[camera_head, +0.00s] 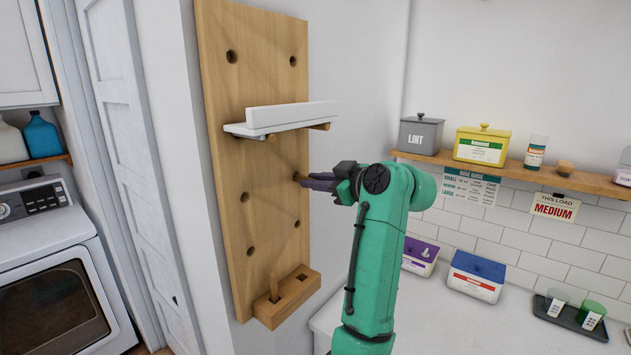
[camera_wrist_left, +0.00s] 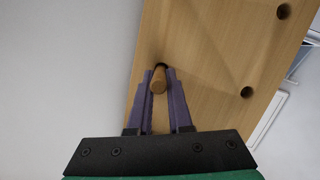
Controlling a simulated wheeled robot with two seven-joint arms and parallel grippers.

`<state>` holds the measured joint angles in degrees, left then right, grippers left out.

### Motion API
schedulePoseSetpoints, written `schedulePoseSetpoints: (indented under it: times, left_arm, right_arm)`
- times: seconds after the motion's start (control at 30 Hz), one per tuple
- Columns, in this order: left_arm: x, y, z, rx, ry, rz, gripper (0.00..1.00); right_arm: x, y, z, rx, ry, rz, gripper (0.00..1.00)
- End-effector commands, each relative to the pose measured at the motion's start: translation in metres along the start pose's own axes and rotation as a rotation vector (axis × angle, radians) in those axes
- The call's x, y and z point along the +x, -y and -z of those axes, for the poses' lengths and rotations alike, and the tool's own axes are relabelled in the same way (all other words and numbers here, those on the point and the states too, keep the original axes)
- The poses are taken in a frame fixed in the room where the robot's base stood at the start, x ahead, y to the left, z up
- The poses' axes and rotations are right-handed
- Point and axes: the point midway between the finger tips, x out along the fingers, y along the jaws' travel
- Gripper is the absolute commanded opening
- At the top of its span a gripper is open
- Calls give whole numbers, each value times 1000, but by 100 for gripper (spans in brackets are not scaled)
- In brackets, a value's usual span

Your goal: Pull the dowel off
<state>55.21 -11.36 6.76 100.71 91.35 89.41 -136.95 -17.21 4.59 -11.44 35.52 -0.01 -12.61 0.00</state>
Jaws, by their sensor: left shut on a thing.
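A wooden pegboard (camera_head: 262,190) with several round holes is fixed to the wall; it also fills much of the left wrist view (camera_wrist_left: 195,55). A short wooden dowel (camera_head: 299,177) sticks out near its right edge, below the white shelf. In the left wrist view the dowel (camera_wrist_left: 158,84) lies between the two purple fingers, with a dark hole rim just behind it. My left gripper (camera_head: 310,181) is shut on the dowel, its fingertips close to the board. How deep the dowel sits is hidden. My right gripper is not in view.
A white shelf (camera_head: 290,116) rests on dowels above my gripper. A wall shelf with a grey lint box (camera_head: 420,134) and a counter are on the right.

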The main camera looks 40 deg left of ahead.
Motion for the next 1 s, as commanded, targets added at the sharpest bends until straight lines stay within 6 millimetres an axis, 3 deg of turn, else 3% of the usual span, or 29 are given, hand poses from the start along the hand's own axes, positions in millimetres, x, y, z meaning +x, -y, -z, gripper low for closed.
schedulePoseSetpoints:
  times: [0.27,1.0]
  left_arm:
    - [-2,-1,0,0,-2,-2,0]
    - [-54,-4,-13,0,0,-2,0]
  right_arm:
    - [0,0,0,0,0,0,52]
    - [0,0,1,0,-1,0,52]
